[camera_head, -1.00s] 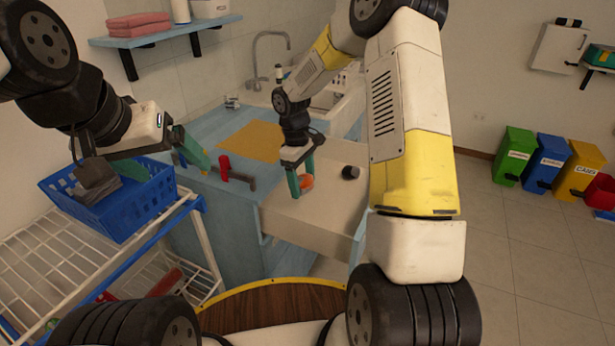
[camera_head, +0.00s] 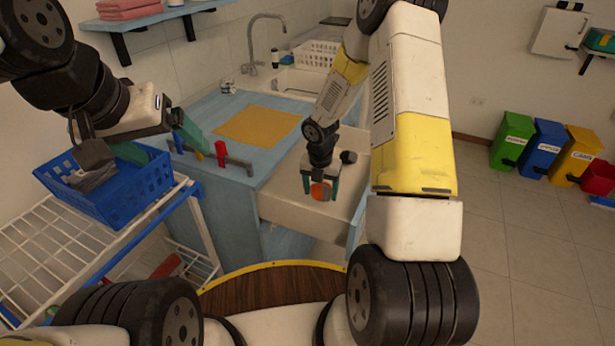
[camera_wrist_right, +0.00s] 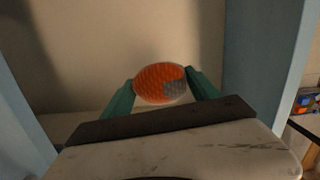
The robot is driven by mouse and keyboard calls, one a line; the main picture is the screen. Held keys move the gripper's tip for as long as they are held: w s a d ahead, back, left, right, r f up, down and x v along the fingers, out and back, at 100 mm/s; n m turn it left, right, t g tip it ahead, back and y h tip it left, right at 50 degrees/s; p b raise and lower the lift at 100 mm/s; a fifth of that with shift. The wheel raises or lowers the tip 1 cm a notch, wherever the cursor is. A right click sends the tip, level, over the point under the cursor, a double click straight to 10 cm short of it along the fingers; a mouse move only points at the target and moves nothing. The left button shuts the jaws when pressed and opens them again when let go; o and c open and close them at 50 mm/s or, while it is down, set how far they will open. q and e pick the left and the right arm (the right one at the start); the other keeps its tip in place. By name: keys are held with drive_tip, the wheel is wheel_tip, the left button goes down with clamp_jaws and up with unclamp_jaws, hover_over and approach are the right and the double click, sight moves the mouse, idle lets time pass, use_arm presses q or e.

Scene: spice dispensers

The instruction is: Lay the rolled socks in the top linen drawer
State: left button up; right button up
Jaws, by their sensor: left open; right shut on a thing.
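An orange-and-grey rolled sock bundle (camera_head: 321,191) is between the teal fingers of my right gripper (camera_head: 322,187), which is shut on it. The gripper is over the open top drawer (camera_head: 285,205), and the bundle (camera_wrist_right: 160,84) shows against the drawer's beige inside in the right wrist view. I cannot tell whether it touches the drawer floor. My left gripper (camera_head: 160,143) is open and empty at the blue basket (camera_head: 130,200). A grey bundle (camera_head: 95,178) is in the basket.
A white wire rack (camera_head: 75,260) holds the basket. A sink (camera_head: 300,82) is behind. Coloured bins (camera_head: 545,150) stand far right.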

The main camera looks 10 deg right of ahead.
drive_tip(key=shift+f, duration=3.1)
drive_tip(key=shift+f, duration=0.1)
drive_tip(key=o, duration=1.4)
drive_tip(key=shift+c, duration=0.2)
